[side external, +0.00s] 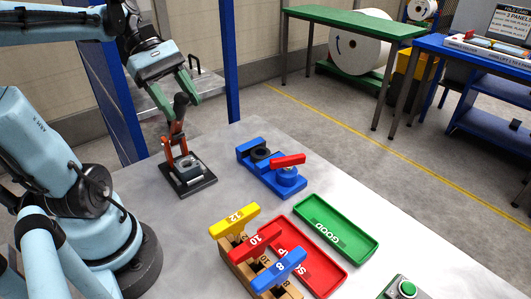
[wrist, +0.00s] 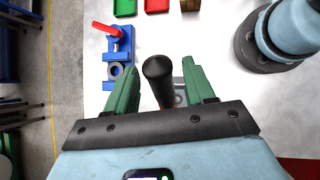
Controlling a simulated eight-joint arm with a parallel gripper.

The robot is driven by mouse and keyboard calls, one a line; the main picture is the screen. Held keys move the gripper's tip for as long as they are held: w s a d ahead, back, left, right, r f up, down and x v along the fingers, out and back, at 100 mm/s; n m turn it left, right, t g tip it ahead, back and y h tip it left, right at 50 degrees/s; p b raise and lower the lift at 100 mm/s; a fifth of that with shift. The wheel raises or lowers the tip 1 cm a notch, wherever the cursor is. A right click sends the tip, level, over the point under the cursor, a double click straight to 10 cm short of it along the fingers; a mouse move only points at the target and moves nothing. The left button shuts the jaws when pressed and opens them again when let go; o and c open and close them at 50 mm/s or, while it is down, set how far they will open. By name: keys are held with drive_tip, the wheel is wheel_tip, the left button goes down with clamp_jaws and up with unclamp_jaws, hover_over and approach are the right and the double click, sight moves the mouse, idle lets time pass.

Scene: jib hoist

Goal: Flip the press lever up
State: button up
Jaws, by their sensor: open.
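The press (side external: 187,175) is a small red frame on a black base at the left of the table. Its lever (side external: 176,130) rises steeply from the frame and ends in a black knob (side external: 181,101). My gripper (side external: 182,104) is open and points down over the press, its green fingers on either side of the knob. In the wrist view the knob (wrist: 158,68) sits between the open fingers of my gripper (wrist: 157,66), with visible gaps on both sides. The press base is mostly hidden there.
A blue clamp fixture (side external: 272,168) with a red handle stands right of the press. Green (side external: 335,228) and red (side external: 318,268) trays and a wooden block (side external: 245,262) with coloured tags lie nearer. A blue post (side external: 231,60) rises behind the table.

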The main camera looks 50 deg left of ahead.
drive_tip(key=v, duration=1.1)
drive_tip(key=d+r+g+y, duration=0.1)
drive_tip(key=d+y, duration=0.5)
drive_tip(key=y, duration=0.1)
drive_tip(key=f, duration=0.4)
drive_tip(key=w+f, duration=0.1)
drive_tip(key=f, duration=0.2)
drive_tip(key=w+f, duration=0.1)
drive_tip(key=f, duration=0.3)
drive_tip(key=shift+w+f, duration=0.1)
drive_tip(key=shift+f, duration=0.25)
clamp_jaws()
